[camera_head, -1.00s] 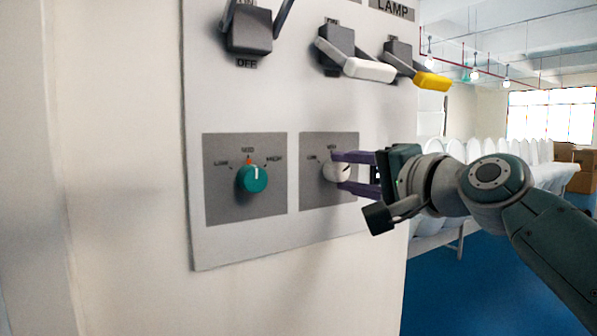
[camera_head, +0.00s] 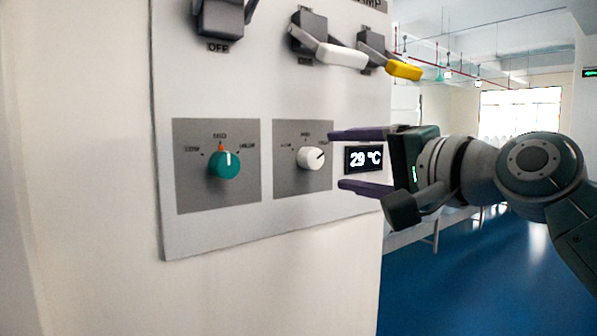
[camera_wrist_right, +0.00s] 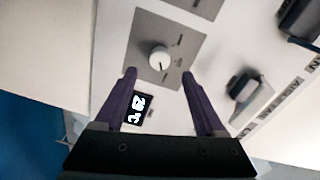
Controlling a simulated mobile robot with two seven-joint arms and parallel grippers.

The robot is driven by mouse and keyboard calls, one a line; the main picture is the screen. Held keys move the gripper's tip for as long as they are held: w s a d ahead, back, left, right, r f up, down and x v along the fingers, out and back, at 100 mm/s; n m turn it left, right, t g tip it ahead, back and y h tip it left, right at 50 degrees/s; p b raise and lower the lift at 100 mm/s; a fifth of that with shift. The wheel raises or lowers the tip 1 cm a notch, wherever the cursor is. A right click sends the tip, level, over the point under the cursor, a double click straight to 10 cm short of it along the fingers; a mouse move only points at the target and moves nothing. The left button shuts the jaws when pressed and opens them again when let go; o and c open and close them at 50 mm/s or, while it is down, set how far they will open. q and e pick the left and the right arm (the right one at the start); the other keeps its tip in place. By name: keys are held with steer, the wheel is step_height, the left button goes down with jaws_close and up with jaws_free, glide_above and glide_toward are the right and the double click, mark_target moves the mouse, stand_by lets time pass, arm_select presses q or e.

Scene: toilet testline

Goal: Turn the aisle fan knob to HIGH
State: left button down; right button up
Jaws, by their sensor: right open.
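A white knob (camera_head: 311,157) sits on a grey plate (camera_head: 289,184) on the wall panel, with small, blurred setting labels above it. No readable name marks which knob is the aisle fan's. My right gripper (camera_head: 334,160) is open and empty, just right of the white knob and clear of it. In the right wrist view the white knob (camera_wrist_right: 160,57) shows beyond the spread purple fingers (camera_wrist_right: 160,76).
A display (camera_head: 363,159) reading 29 °C is on the panel behind my right fingers. Lever switches with a white handle (camera_head: 341,55) and a yellow handle (camera_head: 404,70) jut out above. Open blue floor (camera_head: 470,285) lies right of the panel.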

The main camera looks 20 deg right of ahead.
steer(key=b+v, duration=0.1)
steer(key=v, duration=0.3)
steer(key=s+a+f+n+g+h+p, duration=0.3)
steer(key=s+f+n+g, duration=0.4)
steer(key=s+f, duration=0.65)
steer(key=s+f+n+g+h+p, duration=0.1)
steer(key=s+f+n+g, duration=0.2)
steer(key=s, duration=0.5)
steer(key=s+f+n+g+h+p, duration=0.1)
steer(key=s+f+n+g+p, duration=0.1)
steer(key=s, duration=0.6)
steer(key=shift+s+d+f+n+g+h, duration=0.3)
steer(key=shift+d+f+n+g, duration=0.2)
steer(key=shift+f+n, duration=0.3)
steer(key=shift+f, duration=0.1)
